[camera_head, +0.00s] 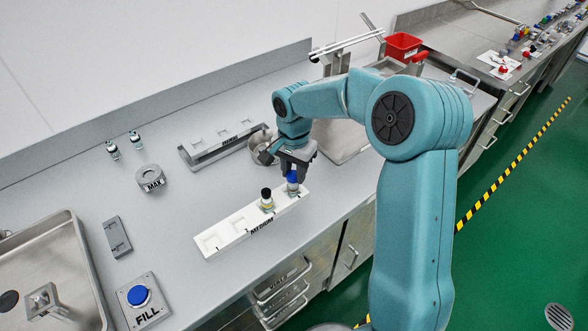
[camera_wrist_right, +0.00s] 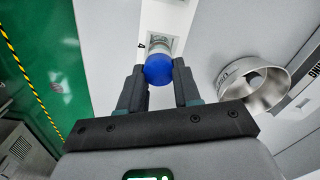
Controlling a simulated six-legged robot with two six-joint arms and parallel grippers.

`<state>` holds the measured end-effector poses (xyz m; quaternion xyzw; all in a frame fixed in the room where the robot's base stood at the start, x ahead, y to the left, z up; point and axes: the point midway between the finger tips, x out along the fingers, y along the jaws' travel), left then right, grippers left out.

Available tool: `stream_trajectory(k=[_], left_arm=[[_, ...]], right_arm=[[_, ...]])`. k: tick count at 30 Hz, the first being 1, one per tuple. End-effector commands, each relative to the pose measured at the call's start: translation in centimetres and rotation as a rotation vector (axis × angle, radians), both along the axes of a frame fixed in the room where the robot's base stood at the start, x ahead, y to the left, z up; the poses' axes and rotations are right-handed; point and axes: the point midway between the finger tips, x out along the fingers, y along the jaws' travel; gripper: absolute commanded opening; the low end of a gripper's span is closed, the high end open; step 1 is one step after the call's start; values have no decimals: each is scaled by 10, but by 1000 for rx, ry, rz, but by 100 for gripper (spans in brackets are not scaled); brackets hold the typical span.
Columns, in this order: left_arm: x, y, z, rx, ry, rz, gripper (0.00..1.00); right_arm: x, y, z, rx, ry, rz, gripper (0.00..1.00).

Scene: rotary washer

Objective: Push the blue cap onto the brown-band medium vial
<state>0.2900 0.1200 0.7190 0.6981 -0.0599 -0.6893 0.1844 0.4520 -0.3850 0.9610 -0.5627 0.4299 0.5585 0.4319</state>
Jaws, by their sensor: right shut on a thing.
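A blue cap (camera_head: 293,178) is between the fingers of my right gripper (camera_head: 292,172), which points down over the right end of the white rack (camera_head: 222,238) marked MEDIUM. In the right wrist view the blue cap (camera_wrist_right: 158,70) sits between the fingertips, in line with a clear vial (camera_wrist_right: 158,46) in the slot by the number 4. The cap looks to be at the vial's top; how far it is seated is hidden. The vial's band colour cannot be made out. A black-capped vial (camera_head: 267,200) stands in the neighbouring slot. My left gripper is not in view.
A grey rack (camera_head: 205,153) and a round metal bowl (camera_head: 259,141) stand behind. The counter's front edge is close to the white rack.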

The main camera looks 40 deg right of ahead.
Motion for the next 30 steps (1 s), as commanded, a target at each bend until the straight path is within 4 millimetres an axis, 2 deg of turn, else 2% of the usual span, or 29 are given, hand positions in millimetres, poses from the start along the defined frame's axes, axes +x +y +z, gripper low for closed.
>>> stream_trajectory(k=[10, 11, 13, 23, 26, 30], left_arm=[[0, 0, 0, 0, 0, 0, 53], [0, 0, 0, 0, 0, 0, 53], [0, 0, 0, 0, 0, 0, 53], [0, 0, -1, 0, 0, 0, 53], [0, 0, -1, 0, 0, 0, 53], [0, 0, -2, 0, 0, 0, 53]], right_arm=[[0, 0, 0, -1, -1, 0, 6], [0, 0, 0, -1, -1, 0, 39], [0, 0, 0, -1, -1, 0, 62], [1, 0, 2, 0, -2, -1, 62], [1, -1, 13, -2, -5, -2, 62], [1, -1, 43, -3, -8, 0, 62]])
